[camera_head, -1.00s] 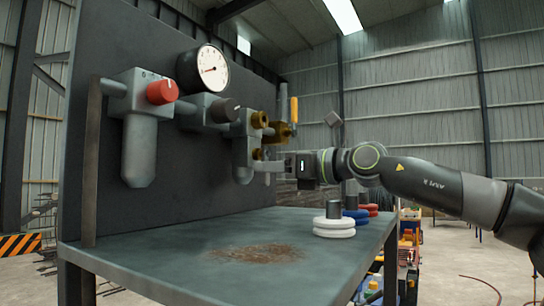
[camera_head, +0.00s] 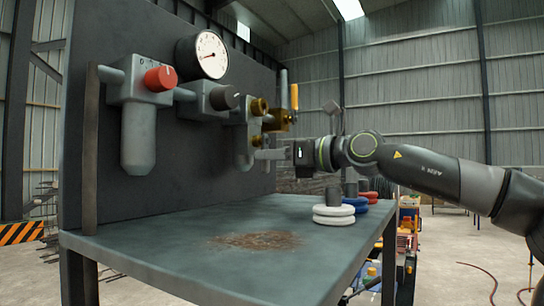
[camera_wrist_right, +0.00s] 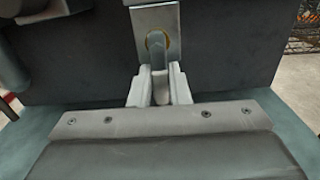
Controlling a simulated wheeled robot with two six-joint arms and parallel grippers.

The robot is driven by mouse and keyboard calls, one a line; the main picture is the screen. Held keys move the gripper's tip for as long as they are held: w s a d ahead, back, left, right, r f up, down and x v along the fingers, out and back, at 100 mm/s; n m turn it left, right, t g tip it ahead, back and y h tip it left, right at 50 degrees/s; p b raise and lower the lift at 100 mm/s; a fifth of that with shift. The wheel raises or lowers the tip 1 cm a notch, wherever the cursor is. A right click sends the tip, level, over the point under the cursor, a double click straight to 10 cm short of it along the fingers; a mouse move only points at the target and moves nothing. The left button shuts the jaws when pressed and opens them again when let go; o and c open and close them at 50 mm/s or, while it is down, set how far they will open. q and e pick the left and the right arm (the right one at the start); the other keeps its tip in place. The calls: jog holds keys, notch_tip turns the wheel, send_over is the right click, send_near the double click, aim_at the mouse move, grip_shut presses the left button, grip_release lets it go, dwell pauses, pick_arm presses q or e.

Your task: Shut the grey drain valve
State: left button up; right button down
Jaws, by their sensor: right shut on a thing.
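The grey drain valve shows in the right wrist view as an upright grey lever (camera_wrist_right: 159,54) in front of a pale block with a brass ring. My right gripper (camera_wrist_right: 160,88) is shut on this lever, one finger on each side. In the head view the right gripper (camera_head: 267,154) reaches in from the right to the lower part of the last grey unit (camera_head: 242,140) on the panel. The lever is too small and covered there to make out well. My left gripper is not in view.
The dark panel (camera_head: 105,198) also carries a red knob (camera_head: 160,78), a black knob (camera_head: 231,97), a round gauge (camera_head: 209,55) and brass fittings (camera_head: 277,120) with an orange handle (camera_head: 294,96). White rings (camera_head: 334,215) and blue rings (camera_head: 356,204) sit on the bench (camera_head: 170,258).

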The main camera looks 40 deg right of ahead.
jog(key=m+b, duration=0.1)
jog(key=m, duration=0.1)
jog(key=a+m, duration=0.1)
jog(key=m, duration=0.2)
jog(key=shift+s+a+r+m+b, duration=0.2)
jog(key=shift+m+b, duration=0.1)
jog(key=shift+b, duration=0.1)
jog(key=m, duration=0.3)
jog(key=a+r+m+b, duration=0.1)
jog(key=m, duration=0.1)
jog(key=shift+s, duration=0.15)
jog(key=shift+a+r+m+b, duration=0.1)
jog(key=shift+r+m+b, duration=0.15)
jog(key=shift+m, duration=0.9)
jog(key=shift+a+r+m+b, duration=0.1)
jog(key=shift+r+m, duration=0.2)
jog(key=shift+m, duration=0.9)
jog(key=shift+r+m+b, duration=0.2)
jog(key=shift+r+m, duration=0.05)
jog(key=shift+m, duration=0.9)
